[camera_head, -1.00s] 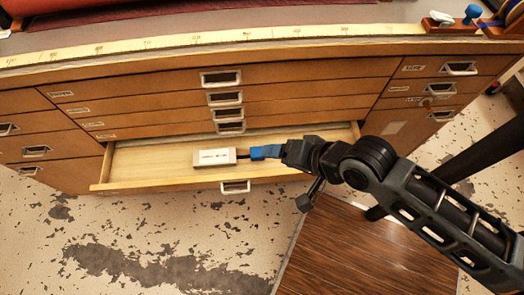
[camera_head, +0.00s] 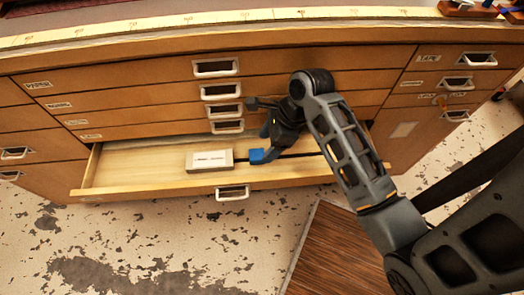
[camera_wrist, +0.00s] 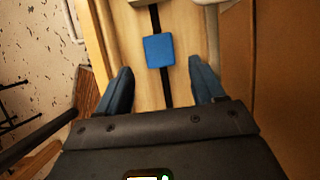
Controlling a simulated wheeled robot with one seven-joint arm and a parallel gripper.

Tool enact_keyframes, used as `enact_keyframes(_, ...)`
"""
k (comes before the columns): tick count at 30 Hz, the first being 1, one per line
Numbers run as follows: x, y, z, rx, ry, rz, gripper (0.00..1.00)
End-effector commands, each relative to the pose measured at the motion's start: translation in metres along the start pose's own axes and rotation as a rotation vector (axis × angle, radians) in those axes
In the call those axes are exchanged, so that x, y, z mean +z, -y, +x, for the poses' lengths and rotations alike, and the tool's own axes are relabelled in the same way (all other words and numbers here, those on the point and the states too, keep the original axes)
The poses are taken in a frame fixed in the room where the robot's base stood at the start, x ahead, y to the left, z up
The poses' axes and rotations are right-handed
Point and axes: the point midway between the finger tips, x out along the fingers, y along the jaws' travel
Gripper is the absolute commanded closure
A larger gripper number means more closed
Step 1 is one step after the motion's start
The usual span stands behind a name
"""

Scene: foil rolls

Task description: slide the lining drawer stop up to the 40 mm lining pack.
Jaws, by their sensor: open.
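The lining pack (camera_head: 210,160), a pale block with a printed label too small to read, lies in the open drawer (camera_head: 130,172). The drawer stop (camera_head: 257,156) is a blue block on a dark rail running along the drawer, to the right of the pack with a short gap between them. My gripper (camera_head: 270,148) is above the rail by the stop; its fingertips are hard to make out there. In the wrist view its blue fingers (camera_wrist: 160,66) are open, one on each side of the stop (camera_wrist: 159,50), with visible gaps. A pale edge shows at the top of that view.
Closed drawers with metal handles (camera_head: 221,90) stack above the open drawer, close behind my gripper. The drawer's front wall (camera_wrist: 93,40) runs along the left in the wrist view. A pale yellow ruler strip (camera_head: 215,27) runs along the worktop edge. The dark rail is bare right of the stop.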

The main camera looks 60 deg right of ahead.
Motion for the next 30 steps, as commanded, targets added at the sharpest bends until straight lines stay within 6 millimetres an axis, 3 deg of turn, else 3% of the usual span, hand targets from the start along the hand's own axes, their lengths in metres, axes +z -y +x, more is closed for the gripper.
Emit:
enact_keyframes(3,-0.001,-0.001,0.021,0.002,-0.001,-0.002,0.32)
enact_keyframes(7,-0.001,0.0,0.035,0.0,0.0,-0.002,0.32)
enact_keyframes(19,0.0,0.0,0.042,-0.002,0.0,-0.003,0.32)
enact_keyframes(30,0.0,0.0,0.042,-0.002,0.0,-0.003,0.66)
